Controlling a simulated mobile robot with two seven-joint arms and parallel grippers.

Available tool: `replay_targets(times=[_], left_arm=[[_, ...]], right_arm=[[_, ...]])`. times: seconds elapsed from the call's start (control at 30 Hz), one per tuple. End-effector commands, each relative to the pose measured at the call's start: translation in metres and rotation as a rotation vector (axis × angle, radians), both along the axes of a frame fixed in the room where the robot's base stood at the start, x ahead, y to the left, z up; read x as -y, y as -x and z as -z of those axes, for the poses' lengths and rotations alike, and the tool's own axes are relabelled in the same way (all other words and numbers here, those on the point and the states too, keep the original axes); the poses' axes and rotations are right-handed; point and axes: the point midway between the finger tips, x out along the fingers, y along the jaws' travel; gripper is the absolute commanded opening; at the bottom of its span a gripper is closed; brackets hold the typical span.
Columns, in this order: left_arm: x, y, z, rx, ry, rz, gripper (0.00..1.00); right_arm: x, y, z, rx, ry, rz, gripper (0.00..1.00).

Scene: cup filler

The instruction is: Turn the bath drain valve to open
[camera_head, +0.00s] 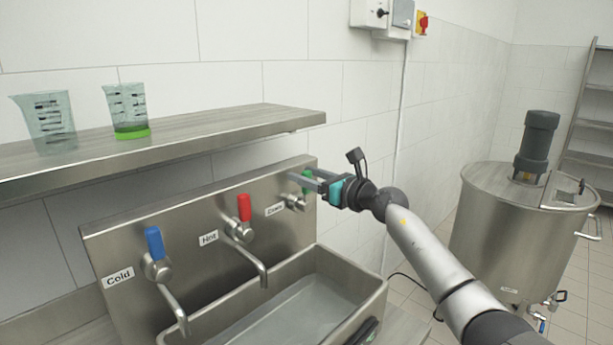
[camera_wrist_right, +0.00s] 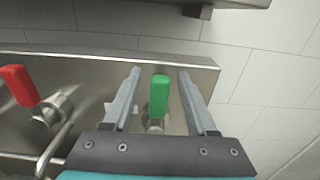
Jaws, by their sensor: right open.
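The drain valve has a green handle (camera_wrist_right: 159,96) that points up, on the steel back panel at the right of the red and blue ones. In the head view the green handle (camera_head: 306,180) is partly hidden by my right gripper. My right gripper (camera_wrist_right: 158,78) is open, with one finger on each side of the green handle. Gaps show between the handle and both fingers. In the head view my right gripper (camera_head: 300,180) reaches in from the right at the panel's right end. My left gripper is not in view.
The red hot tap handle (camera_head: 244,207) and blue cold tap handle (camera_head: 155,243) are left of the drain valve. A sink basin (camera_head: 375,290) holding water is below. A steel shelf (camera_head: 220,125) with two beakers is above. A steel tank (camera_head: 490,235) stands at right.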

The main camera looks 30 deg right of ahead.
Motion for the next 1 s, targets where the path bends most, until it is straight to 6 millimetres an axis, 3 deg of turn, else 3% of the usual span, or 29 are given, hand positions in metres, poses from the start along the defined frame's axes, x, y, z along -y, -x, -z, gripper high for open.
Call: replay_targets(times=[0.27,0.77,1.0], left_arm=[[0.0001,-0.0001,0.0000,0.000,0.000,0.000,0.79],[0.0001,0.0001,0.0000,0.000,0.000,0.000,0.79],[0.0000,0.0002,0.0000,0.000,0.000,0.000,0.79]], right_arm=[[-0.0002,-0.0006,0.0002,-0.001,0.001,0.000,0.56],[0.0001,-0.0003,0.0001,0.000,0.000,0.000,0.00],[0.0001,-0.0003,0.0001,-0.001,0.001,0.000,0.00]])
